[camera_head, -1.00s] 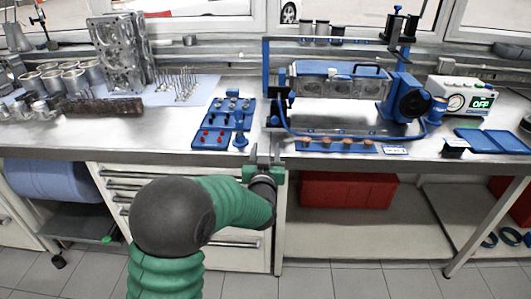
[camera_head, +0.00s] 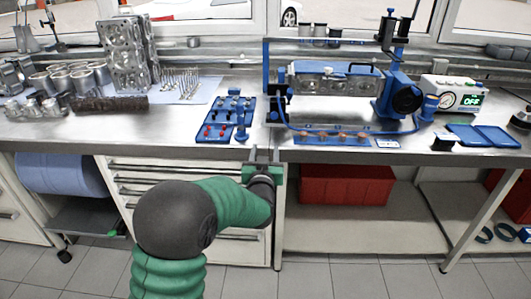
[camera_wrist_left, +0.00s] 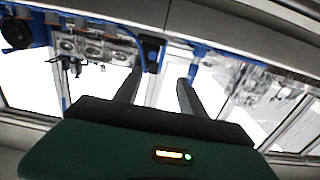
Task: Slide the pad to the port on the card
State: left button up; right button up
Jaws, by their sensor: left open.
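My left gripper (camera_head: 263,158) is at the bench's front edge, its two fingers apart and nothing visible between them. The fingers also show apart in the left wrist view (camera_wrist_left: 158,88). Several brown round pieces, possibly the pads (camera_head: 343,137), sit in a row on a blue strip (camera_head: 334,143) at the front of the blue rig, right of the gripper and apart from it. A small white-and-blue card (camera_head: 387,142) lies at the strip's right end; its print is too small to read. I cannot tell which port is meant. My right gripper is not in view.
The blue rig (camera_head: 392,95) holds a metal block behind the strip. A blue tray (camera_head: 215,137) with red and grey parts lies left of the gripper. A box reading OFF (camera_head: 465,83) and blue trays (camera_head: 497,135) stand at right. Bare bench lies at left front.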

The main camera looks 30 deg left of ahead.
pick_arm(q)
jog(key=b+v, duration=0.7)
jog(key=v, duration=0.9)
jog(key=shift+s+f+b, duration=0.2)
jog(key=shift+s+b, duration=0.15)
